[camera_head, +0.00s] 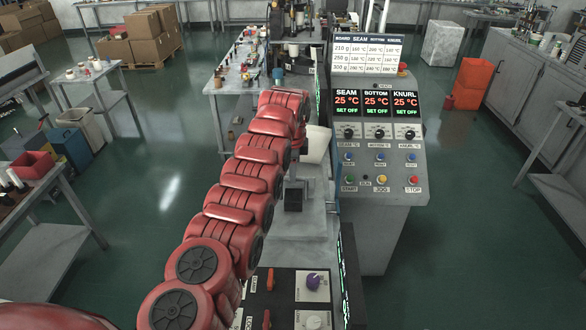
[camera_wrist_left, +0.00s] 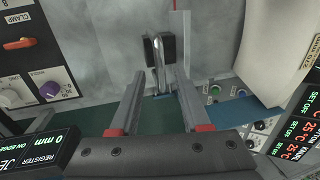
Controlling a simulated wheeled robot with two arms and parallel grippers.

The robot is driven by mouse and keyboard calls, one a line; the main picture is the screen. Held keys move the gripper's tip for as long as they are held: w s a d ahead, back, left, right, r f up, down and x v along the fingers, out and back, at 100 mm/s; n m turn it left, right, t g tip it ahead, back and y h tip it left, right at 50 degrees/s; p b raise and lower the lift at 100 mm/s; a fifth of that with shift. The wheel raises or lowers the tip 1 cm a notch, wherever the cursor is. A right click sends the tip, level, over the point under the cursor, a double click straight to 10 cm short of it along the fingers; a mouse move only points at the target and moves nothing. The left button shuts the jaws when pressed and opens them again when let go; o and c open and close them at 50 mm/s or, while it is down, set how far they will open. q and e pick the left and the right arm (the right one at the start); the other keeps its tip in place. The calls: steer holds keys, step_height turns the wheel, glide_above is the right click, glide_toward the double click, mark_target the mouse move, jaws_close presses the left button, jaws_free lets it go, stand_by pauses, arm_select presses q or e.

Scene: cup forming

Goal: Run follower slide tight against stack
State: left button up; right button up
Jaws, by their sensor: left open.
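My left gripper (camera_wrist_left: 160,88) is open, its two grey fingers apart in the left wrist view. Just beyond the fingertips stands a bright metal post or handle (camera_wrist_left: 155,62) with dark pads at its top, which may be the follower slide. I see nothing held between the fingers. A cream tapered body (camera_wrist_left: 283,45) is right of the fingers, apart from them; it also shows in the head view (camera_head: 317,145). I cannot tell whether it is the stack. In the head view my red left arm hides much of the machine, and the gripper itself is hardly visible. My right gripper is not in view.
A control console (camera_head: 377,150) with temperature displays stands right of the arm. A clamp panel (camera_head: 300,290) with orange levers and a purple knob is at the front. A register display (camera_wrist_left: 40,150) reads 0 mm. Side tables and cartons (camera_head: 147,40) stand farther off.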

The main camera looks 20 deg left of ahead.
arm_select(q)
steer(key=shift+w+f+p, duration=0.15)
steer(key=shift+f+p, duration=0.3)
steer(key=shift+f, duration=0.55)
jaws_close()
stand_by(0.9)
